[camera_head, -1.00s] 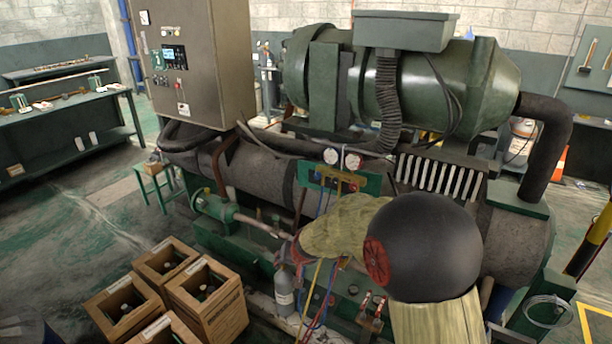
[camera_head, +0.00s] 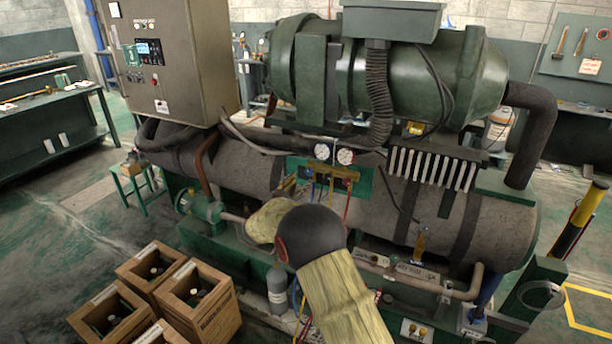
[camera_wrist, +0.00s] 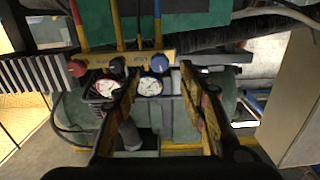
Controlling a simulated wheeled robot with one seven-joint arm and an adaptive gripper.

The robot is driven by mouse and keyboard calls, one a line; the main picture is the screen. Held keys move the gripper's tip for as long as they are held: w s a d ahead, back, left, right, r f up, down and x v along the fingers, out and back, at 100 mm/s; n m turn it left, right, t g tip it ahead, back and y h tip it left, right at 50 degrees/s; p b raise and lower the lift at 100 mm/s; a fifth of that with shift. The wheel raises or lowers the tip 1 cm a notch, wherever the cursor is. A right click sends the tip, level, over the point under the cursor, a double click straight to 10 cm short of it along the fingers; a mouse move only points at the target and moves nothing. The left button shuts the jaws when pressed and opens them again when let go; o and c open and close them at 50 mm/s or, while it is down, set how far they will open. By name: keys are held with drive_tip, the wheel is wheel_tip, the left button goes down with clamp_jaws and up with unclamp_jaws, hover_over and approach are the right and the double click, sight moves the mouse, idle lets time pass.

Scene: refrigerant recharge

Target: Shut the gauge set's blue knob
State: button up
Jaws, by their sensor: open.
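The blue knob (camera_wrist: 159,64) sits on the yellow manifold bar of the gauge set (camera_wrist: 140,56) in the wrist view, just above a round white gauge (camera_wrist: 150,86). A red knob (camera_wrist: 77,68) is at the bar's left end. My gripper (camera_wrist: 160,74) is open, with one worn yellow-and-dark finger on each side of the blue knob in the picture. I see no clear contact, and the depth gap is hard to tell. In the head view the gauge set (camera_head: 331,172) hangs on a green panel behind my arm, which partly hides my gripper there.
Yellow and blue hoses run from the bar. A grey cylinder (camera_head: 277,289) stands below my arm. Wooden crates (camera_head: 205,308) are at the lower left. A control cabinet (camera_head: 180,60) stands at the upper left. Pipes and the large compressor unit (camera_head: 420,85) surround the panel.

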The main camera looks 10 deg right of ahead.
sight(308, 173)
drive_tip(key=b+x, duration=0.1)
drive_tip(key=x, duration=0.4)
drive_tip(key=shift+w+d+f, duration=0.1)
drive_tip(key=shift+d+f, duration=0.05)
drive_tip(key=shift+f, duration=0.05)
drive_tip(key=shift+b+x, duration=0.3)
drive_tip(key=shift+x, duration=0.45)
drive_tip(key=shift+r, duration=0.1)
drive_tip(key=shift+c, duration=0.7)
clamp_jaws()
